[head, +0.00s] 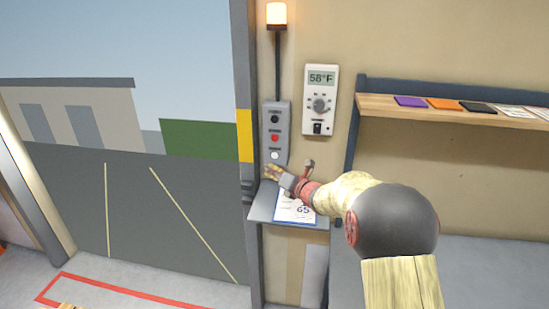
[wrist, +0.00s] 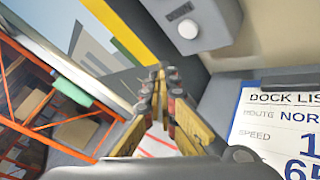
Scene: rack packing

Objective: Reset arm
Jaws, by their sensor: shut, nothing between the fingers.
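My arm reaches out from the lower right in the head view. My gripper (head: 270,172) is just below the grey button box (head: 276,125), near its white button (head: 274,156), above the small grey shelf (head: 262,212). In the wrist view my gripper (wrist: 160,72) has its fingertips together with nothing between them. The white button shows above and to the right of the fingertips in the wrist view (wrist: 188,29), apart from them. A dock list sheet (head: 296,207) lies on the shelf, partly hidden by my arm. It also shows in the wrist view (wrist: 285,125).
A thermostat panel (head: 320,100) reading 58°F hangs right of the button box. A lit lamp (head: 277,15) stands above it. A wooden shelf (head: 440,108) at right holds several coloured flat items. The dock doorway is open at left. Orange racking (wrist: 50,100) shows in the wrist view.

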